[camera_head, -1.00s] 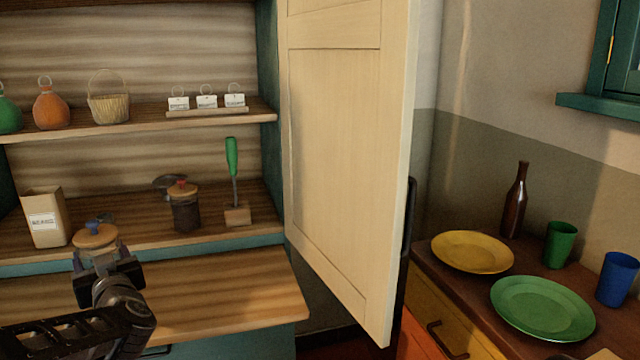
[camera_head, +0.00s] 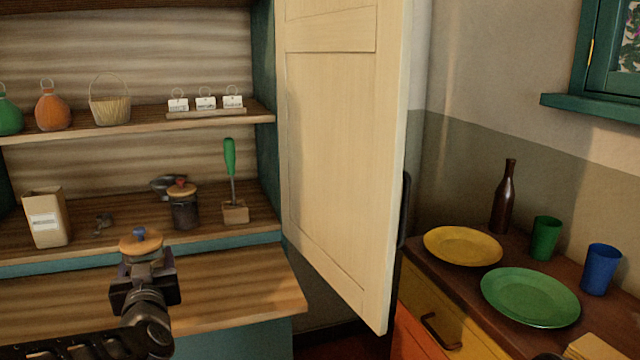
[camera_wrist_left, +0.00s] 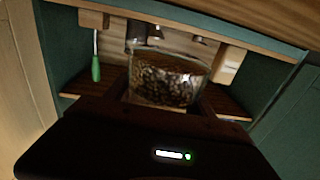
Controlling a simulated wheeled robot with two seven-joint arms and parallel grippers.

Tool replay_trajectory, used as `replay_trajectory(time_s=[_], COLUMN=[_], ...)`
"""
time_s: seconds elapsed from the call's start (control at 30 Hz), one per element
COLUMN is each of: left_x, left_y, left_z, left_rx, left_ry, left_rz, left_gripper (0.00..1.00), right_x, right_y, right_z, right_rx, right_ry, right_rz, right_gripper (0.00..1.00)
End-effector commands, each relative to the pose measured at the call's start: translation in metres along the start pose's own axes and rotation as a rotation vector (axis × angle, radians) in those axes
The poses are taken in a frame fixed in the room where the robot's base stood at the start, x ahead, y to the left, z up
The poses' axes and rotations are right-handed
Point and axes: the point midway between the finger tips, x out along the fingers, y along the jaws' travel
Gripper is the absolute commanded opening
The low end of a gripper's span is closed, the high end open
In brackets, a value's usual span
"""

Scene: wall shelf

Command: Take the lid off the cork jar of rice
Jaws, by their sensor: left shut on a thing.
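My left gripper (camera_head: 145,272) is shut on a glass jar with a round cork lid (camera_head: 141,243) and a blue knob. The lid sits on the jar. The gripper hides most of the jar body in the head view. In the left wrist view, which looks upside down, the clear jar (camera_wrist_left: 165,82) sits between the fingers, full of mottled brown and pale grains; I cannot tell if they are rice. My right gripper is not in view.
The lower shelf also holds a paper bag (camera_head: 46,217), a small dark object (camera_head: 103,223), a dark bowl (camera_head: 165,184) and a green-handled tool in a block (camera_head: 235,211). An open cabinet door (camera_head: 345,150) stands at the right. The wooden ledge (camera_head: 235,290) in front is bare.

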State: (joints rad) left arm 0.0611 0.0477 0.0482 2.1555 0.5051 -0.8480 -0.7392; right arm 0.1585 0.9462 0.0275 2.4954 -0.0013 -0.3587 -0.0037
Motion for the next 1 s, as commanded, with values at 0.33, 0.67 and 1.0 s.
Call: replay_trajectory(time_s=[0.33, 0.67, 1.0], left_x=[-0.059, -0.131, -0.146], left_y=[0.137, 0.224, 0.241], left_z=[0.054, 0.102, 0.116], left_rx=[0.001, -0.002, -0.002], left_ry=[0.0, 0.003, 0.009], left_rz=[0.387, 0.668, 0.713], left_gripper=[0.0, 0.0, 0.0], right_x=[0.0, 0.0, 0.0], right_y=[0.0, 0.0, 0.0], right_z=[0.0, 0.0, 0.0], right_rx=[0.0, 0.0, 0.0], right_ry=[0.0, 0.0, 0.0], right_rz=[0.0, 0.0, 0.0], right_gripper=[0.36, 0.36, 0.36])
